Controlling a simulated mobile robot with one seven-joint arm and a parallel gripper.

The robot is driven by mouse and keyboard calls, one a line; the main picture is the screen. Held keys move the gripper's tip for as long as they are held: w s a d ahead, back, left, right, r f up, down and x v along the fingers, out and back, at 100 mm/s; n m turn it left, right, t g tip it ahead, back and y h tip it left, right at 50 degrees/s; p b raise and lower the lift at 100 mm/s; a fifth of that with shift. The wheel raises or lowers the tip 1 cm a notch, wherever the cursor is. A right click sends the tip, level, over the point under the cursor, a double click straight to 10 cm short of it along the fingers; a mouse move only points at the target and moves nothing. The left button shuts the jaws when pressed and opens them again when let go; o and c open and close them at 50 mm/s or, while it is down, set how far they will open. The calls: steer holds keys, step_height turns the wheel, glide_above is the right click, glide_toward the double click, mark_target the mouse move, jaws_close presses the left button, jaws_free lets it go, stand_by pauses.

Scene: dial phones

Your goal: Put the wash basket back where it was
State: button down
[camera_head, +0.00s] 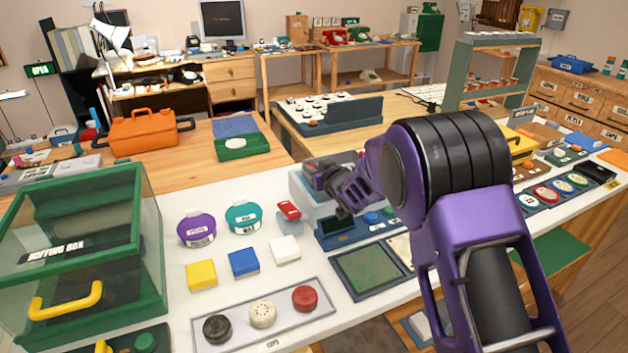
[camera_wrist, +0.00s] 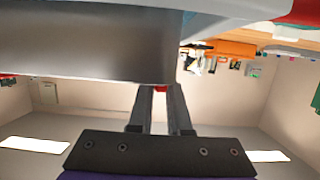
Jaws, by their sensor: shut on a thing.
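My gripper (camera_head: 322,172) is low over the white bench, at a pale box-shaped tub (camera_head: 299,190). In the wrist view my gripper (camera_wrist: 160,90) has its fingers close together with a small red piece (camera_wrist: 160,89) between the tips. I take this for part of the wash basket; the rest of the basket is hidden or cannot be told apart. A large smooth grey wall (camera_wrist: 80,55) fills the upper left of the wrist view, right by the fingertips. I cannot tell whether the held thing touches the tub.
A blue device with a dark screen (camera_head: 338,227) stands right in front of the tub. A red item (camera_head: 288,210), a white block (camera_head: 285,249) and a teal round container (camera_head: 243,217) lie to the left. A green-framed glass box (camera_head: 95,240) stands at far left.

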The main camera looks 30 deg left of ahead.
mark_target(308, 179)
step_height(308, 179, down, 3)
steer(key=shift+f+b, duration=0.4)
steer(key=shift+b, duration=0.25)
steer(key=shift+f, duration=0.2)
steer(key=shift+r, duration=0.1)
steer(key=c, duration=0.9)
jaws_free()
steer(key=shift+o, duration=0.2)
steer(key=shift+a, duration=0.1)
steer(key=shift+s, duration=0.1)
